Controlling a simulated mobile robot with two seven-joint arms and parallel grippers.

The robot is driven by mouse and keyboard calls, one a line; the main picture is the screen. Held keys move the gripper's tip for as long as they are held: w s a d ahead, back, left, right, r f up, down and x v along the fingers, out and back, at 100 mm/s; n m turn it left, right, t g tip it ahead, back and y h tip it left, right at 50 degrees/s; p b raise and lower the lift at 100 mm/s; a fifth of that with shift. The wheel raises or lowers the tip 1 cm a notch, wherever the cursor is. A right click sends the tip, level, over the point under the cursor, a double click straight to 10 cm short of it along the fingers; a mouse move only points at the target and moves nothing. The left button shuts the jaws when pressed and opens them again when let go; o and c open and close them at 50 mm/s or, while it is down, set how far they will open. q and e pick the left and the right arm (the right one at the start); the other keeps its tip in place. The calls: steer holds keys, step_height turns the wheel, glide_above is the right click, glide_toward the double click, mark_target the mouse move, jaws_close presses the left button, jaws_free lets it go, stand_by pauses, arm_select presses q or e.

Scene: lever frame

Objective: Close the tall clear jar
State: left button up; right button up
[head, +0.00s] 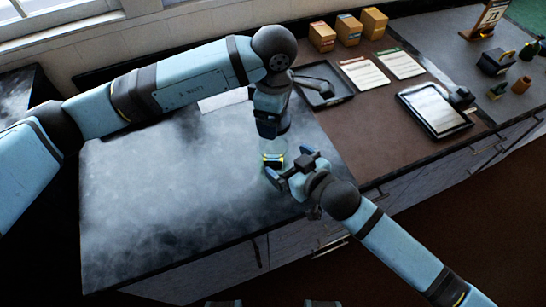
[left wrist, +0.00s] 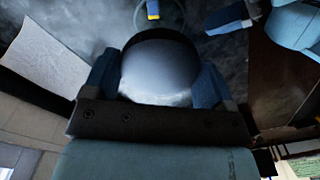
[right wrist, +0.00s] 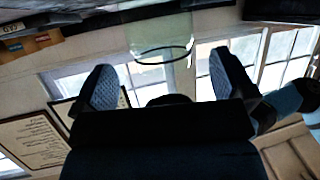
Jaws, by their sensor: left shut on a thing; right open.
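The tall clear jar (head: 272,147) stands upright near the front edge of the dark counter, with something yellow and blue low inside it. Its round outline also shows in the left wrist view (left wrist: 152,14), and its clear wall in the right wrist view (right wrist: 160,35). My left gripper (head: 268,126) is above the jar, shut on a smooth grey rounded piece (left wrist: 160,70), seemingly the lid, held apart from the jar. My right gripper (head: 287,165) is open at the jar's front right side, fingers spread toward it; I cannot tell whether they touch it.
A white sheet (head: 224,99) lies behind the jar. To the right are a black tray (head: 322,90), two printed sheets (head: 363,73), a tablet-like framed panel (head: 434,108) and several small boxes (head: 347,29) at the back. The counter left of the jar is clear.

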mark_target(282, 158)
steer(key=x, duration=0.5)
steer(key=shift+w+a+f, duration=0.15)
steer(key=shift+w+a, duration=0.05)
steer(key=shift+w, duration=0.05)
steer(key=c, duration=1.1)
arm_select(q)
steer(key=shift+f, duration=2.5)
